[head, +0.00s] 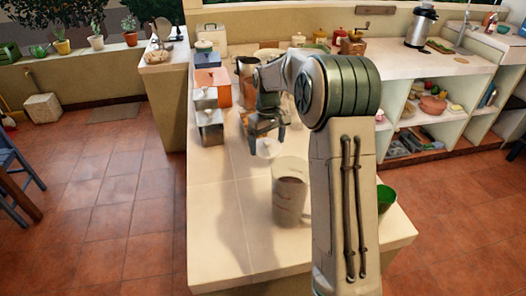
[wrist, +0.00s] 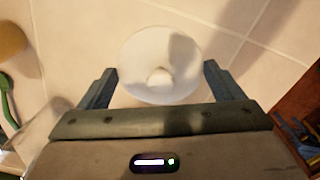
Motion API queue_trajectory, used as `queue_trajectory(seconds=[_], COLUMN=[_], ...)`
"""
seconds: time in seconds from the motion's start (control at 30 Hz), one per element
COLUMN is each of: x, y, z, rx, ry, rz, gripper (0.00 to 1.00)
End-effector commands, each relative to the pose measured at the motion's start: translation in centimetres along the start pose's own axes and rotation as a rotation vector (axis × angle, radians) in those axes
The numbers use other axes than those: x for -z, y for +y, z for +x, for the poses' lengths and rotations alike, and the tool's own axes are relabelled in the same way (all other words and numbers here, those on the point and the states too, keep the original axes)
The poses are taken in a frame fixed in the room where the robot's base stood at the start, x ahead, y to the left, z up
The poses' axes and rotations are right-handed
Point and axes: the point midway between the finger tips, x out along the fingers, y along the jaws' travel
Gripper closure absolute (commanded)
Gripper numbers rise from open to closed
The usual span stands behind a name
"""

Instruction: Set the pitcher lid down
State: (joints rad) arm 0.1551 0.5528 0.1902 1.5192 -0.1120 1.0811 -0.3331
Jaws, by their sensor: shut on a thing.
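The pitcher lid (wrist: 160,50) is a round white disc with a small knob in its middle. In the wrist view it lies between the two fingers of my gripper (wrist: 160,84), which are shut on it at its sides. In the head view my gripper (head: 267,128) points down over the counter, with the pale lid (head: 268,149) just below the fingers. I cannot tell whether the lid touches the counter. A clear pitcher (head: 290,197) with no lid on it stands on the counter, nearer to me than the lid.
The pale counter (head: 225,220) is clear at the front left. Metal and coloured boxes (head: 210,127) line its left edge. A green bowl (head: 386,199) sits at the right edge, partly behind my arm. A metal jug (head: 245,75) and several canisters stand farther back.

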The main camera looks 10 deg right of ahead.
Motion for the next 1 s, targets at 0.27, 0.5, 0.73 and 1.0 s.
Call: queue_trajectory(seconds=[0.27, 0.5, 0.73, 1.0], x=[1.0, 1.0, 1.0, 1.0], y=[-1.2, -1.2, -1.1, -1.1], z=[2.0, 4.9, 5.0, 5.2], rx=[0.0, 0.0, -0.001, -0.001], ry=[-0.003, -0.001, 0.001, 0.0], rz=[0.001, 0.001, 0.001, 0.001], gripper=[0.34, 0.34, 0.34, 0.0])
